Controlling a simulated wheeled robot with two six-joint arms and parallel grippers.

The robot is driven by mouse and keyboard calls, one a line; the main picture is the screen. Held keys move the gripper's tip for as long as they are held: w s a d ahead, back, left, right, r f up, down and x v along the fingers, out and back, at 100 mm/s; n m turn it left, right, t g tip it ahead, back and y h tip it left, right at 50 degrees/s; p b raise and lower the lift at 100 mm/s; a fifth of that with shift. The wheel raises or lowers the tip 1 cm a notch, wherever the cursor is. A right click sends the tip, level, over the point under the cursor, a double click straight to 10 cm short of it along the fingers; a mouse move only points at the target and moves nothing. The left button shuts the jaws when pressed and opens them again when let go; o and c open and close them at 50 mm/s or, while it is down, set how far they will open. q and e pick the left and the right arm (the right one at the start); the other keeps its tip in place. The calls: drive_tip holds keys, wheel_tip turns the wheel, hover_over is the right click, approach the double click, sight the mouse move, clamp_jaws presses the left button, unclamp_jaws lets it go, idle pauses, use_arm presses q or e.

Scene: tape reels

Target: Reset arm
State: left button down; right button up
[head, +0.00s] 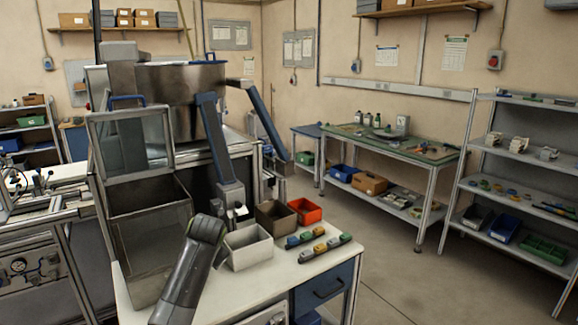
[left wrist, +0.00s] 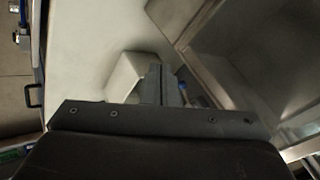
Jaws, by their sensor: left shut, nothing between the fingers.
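My left arm (head: 190,268) rises from the bottom of the head view, and its dark wrist stands just left of the white bin on the work table. The left gripper's fingers (left wrist: 162,84) show in the left wrist view, close together and shut with nothing between them. They appear in front of the white bin (left wrist: 128,74); I cannot tell the gap between them. In the head view the white bin (head: 248,247) looks empty, and the fingers are not clearly seen. My right gripper is in neither view.
A brown bin (head: 276,216) and a red bin (head: 305,211) stand behind the white bin. Several coloured pieces (head: 325,248) lie in rows at right. A metal machine (head: 150,232) borders the left side. The table's front (head: 262,285) is bare.

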use_arm(q)
drive_tip(key=s+a+f+n+g+h, duration=0.1)
drive_tip(key=s+a+f+n, duration=0.15)
drive_tip(key=s+f, duration=0.8)
drive_tip(key=s+a+f+n+g, duration=0.1)
drive_tip(key=s+a+f, duration=0.3)
drive_tip(key=s+f, duration=0.7)
drive_tip(key=s+a+r+n+g, duration=0.1)
drive_tip(key=s+r+n, duration=0.1)
drive_tip(key=s, duration=1.3)
drive_tip(key=s+a+r+n+g, duration=0.1)
drive_tip(key=s+r, duration=0.1)
drive_tip(key=s, duration=1.4)
wheel_tip(320, 180, down, 24)
drive_tip(key=w+a+g+b, duration=0.1)
drive_tip(key=a, duration=0.1)
drive_tip(key=s+d+f+g+h+b, duration=0.1)
drive_tip(key=s+f, duration=1.4)
drive_tip(key=f, duration=0.3)
drive_tip(key=shift+s+d+f, duration=0.2)
drive_tip(key=shift+d+f, duration=0.1)
drive_tip(key=shift+d, duration=0.1)
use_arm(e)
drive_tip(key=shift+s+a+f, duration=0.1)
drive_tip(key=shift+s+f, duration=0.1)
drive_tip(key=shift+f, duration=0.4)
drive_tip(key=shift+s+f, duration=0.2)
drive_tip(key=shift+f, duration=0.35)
